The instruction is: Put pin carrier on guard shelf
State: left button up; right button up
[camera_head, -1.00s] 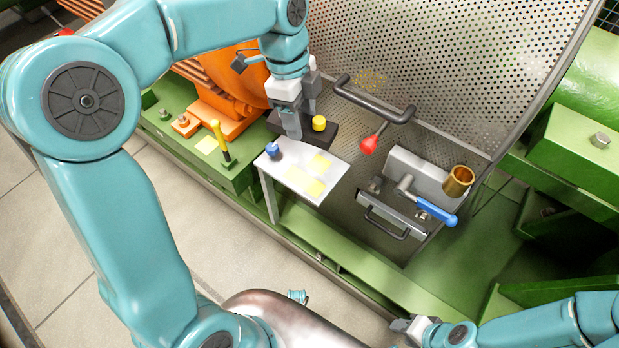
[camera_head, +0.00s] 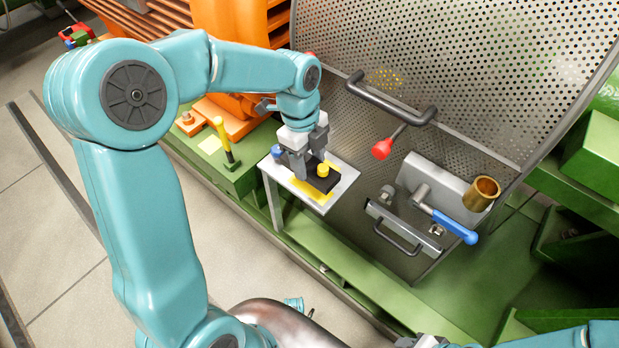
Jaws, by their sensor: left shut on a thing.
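The pin carrier, a dark block with a yellow knob (camera_head: 323,170), is at the small grey shelf (camera_head: 345,186), over its yellow pads. I take this shelf as the guard shelf. My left gripper (camera_head: 299,172) is shut on the carrier at its left end, from above. The gripper hides that end, and I cannot tell whether the block touches the shelf top. My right gripper (camera_head: 425,342) shows only partly at the bottom edge, away from the shelf; its jaws are unclear.
A blue knob (camera_head: 278,152) is at the shelf's left corner. A yellow-handled lever (camera_head: 222,138) stands to the left. To the right are a red-knobbed lever (camera_head: 381,149), a blue-handled valve (camera_head: 456,227) and a brass cup (camera_head: 481,194). A perforated guard (camera_head: 470,70) rises behind.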

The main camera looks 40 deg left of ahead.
aim_at(309, 187)
pick_arm(q)
notch_tip(309, 187, down, 6)
jog(key=shift+b, duration=0.75)
jog(key=o, duration=1.4)
jog(key=shift+f, duration=0.15)
jog(key=shift+w+r, duration=0.1)
jog(key=shift+r, duration=0.2)
jog(key=r+p, duration=0.1)
jog(key=r, duration=0.3)
jog(key=a+r+p, duration=0.1)
jog(key=r, duration=0.2)
jog(key=r+p, duration=0.1)
jog(key=r, duration=0.3)
jog(key=shift+a+r, duration=0.3)
jog(key=shift+a, duration=0.1)
